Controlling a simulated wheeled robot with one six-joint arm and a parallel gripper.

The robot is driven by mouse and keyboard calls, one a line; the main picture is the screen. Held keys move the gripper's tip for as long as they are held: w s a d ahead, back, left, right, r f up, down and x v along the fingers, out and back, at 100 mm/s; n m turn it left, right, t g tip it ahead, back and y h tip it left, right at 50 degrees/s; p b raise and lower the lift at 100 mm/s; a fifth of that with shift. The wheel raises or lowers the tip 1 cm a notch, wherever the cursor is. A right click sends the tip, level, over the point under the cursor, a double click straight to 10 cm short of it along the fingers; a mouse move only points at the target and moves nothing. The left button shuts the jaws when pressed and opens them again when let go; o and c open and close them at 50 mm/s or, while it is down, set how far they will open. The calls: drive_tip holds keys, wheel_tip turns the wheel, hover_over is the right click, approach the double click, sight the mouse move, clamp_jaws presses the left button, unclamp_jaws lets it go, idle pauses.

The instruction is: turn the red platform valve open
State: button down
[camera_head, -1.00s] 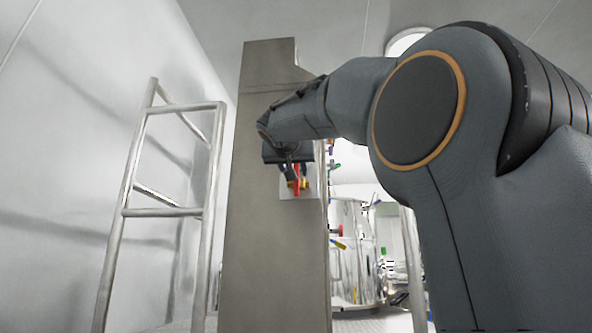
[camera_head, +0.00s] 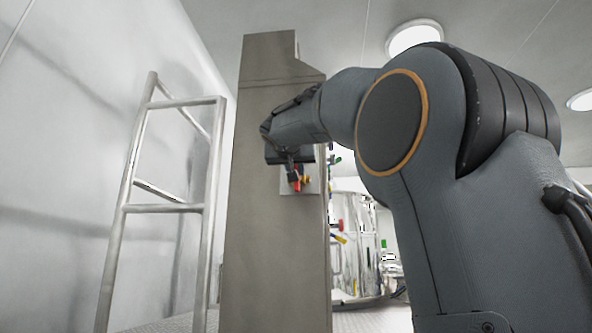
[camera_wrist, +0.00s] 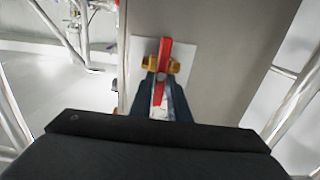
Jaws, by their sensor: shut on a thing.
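The red platform valve (camera_head: 297,184) is a red lever on a brass body, set on a pale plate on the tall grey column. It also shows in the wrist view (camera_wrist: 165,50), where the red lever lies in line with my gripper and the brass body shows on both sides of it. My gripper (camera_wrist: 159,98) is shut on the red lever, with one dark finger on each side. In the head view my gripper (camera_head: 294,175) reaches the valve from above; the fingers partly cover the lever.
The grey column (camera_head: 270,250) stands upright in the middle. A metal ladder-like rail (camera_head: 165,208) stands at its left, near the wall. Steel vessels (camera_head: 350,245) with coloured handles stand behind it at the right. My arm fills the right side.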

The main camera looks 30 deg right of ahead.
drive_tip(key=shift+n, duration=0.3)
drive_tip(key=shift+w+a+f+n+p, duration=0.15)
drive_tip(key=shift+n+p, duration=0.1)
drive_tip(key=shift+n, duration=2.6)
drive_tip(key=shift+w+a+f+n+p, duration=0.1)
drive_tip(key=shift+a+f+n+p, duration=0.15)
drive_tip(key=shift+n, duration=2.65)
drive_tip(key=shift+w+a+f+n+p, duration=0.1)
drive_tip(key=shift+n+p, duration=0.2)
drive_tip(key=shift+n, duration=2.55)
drive_tip(key=c, duration=1.7)
unclamp_jaws()
drive_tip(key=shift+s, duration=0.1)
drive_tip(key=shift+b+v, duration=1.4)
drive_tip(key=shift+v, duration=2.45)
